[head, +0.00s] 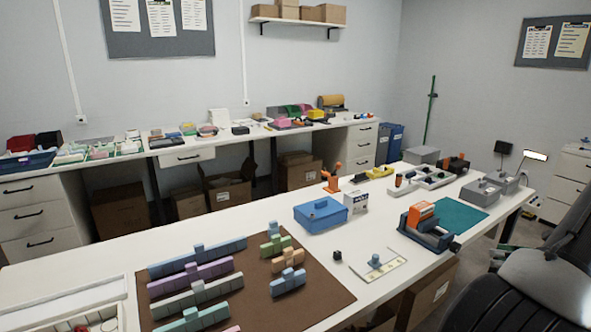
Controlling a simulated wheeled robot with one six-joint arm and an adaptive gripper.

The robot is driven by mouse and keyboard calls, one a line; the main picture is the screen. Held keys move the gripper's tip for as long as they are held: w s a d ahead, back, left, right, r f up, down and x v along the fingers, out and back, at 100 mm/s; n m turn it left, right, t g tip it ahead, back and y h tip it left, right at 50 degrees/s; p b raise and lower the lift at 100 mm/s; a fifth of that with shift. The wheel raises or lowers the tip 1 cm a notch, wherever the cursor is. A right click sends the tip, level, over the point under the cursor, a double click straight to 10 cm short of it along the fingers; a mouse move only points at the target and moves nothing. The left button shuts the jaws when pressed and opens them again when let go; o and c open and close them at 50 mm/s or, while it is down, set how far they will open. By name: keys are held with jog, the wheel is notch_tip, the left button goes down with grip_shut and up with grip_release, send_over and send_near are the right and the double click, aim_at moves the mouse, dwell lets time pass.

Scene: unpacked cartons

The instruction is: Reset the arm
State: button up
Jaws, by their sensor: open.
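My gripper is not in view in the head view, so I cannot see where it is or whether it holds anything. The white table (395,222) in front carries a brown mat (255,292) with rows of coloured blocks. A blue box (321,214) stands behind the mat, with a small white carton (355,201) at its right.
A teal mat (461,217) lies at the table's right, beside a blue holder with an orange block (420,214). A card with a blue-grey block (375,261) lies near the front edge. A cluttered back bench (225,139) runs along the wall. Open cartons (228,190) stand beneath it.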

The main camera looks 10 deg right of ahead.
jog(key=s+a+r+n+g+y, duration=0.1)
jog(key=s+a+r+n+g, duration=0.1)
jog(key=s+a+n+g, duration=0.65)
jog(key=s+a+r+n+h, duration=0.2)
jog(key=a+r+n+h, duration=0.1)
jog(key=a+r+n, duration=0.9)
jog(key=s+a+r+n+t+h, duration=0.1)
jog(key=a+r+n+h, duration=0.3)
jog(key=a+r+n, duration=0.8)
jog(key=shift+s+r+h, duration=0.3)
jog(key=shift+s+r, duration=0.15)
jog(key=shift+s, duration=0.05)
